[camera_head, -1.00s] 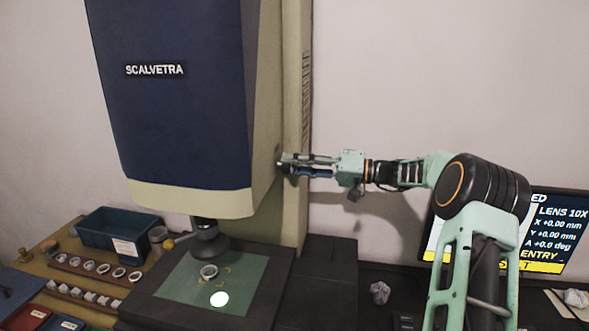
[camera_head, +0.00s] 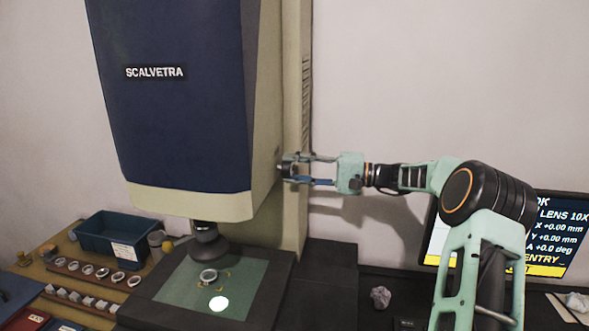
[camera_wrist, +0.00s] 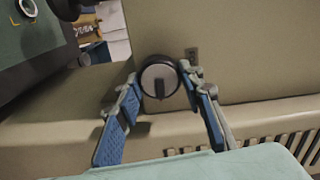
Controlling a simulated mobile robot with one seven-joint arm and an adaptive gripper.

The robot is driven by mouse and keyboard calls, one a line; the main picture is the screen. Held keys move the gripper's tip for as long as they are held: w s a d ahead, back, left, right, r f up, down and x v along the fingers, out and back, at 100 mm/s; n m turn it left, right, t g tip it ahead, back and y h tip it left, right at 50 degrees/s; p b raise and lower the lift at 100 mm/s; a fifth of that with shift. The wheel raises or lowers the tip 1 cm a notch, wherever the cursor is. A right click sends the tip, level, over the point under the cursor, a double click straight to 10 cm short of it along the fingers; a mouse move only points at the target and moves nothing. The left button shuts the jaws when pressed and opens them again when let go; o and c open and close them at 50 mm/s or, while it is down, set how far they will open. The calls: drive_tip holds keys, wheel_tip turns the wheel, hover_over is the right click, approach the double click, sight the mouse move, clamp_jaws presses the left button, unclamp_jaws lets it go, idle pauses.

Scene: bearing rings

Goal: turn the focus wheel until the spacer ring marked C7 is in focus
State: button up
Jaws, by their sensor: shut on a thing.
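The focus wheel (camera_wrist: 160,76) is a dark round knob with a pale face and a dark bar, on the beige side of the measuring machine in the wrist view. My gripper (camera_wrist: 161,90) has one blue-padded finger on each side of it and is shut on it. In the head view my gripper (camera_head: 287,168) reaches the machine's right side from the right. A metal spacer ring (camera_head: 208,275) lies on the green stage plate (camera_head: 178,290) below the lens (camera_head: 207,245). I cannot read any mark on it.
Several rings stand in a rack (camera_head: 75,272) at the left, near a blue bin (camera_head: 103,240). The wall behind my arm is clear.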

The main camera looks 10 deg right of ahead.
drive_tip(key=o, duration=1.2)
drive_tip(key=shift+c, duration=0.2)
drive_tip(key=v, duration=1.2)
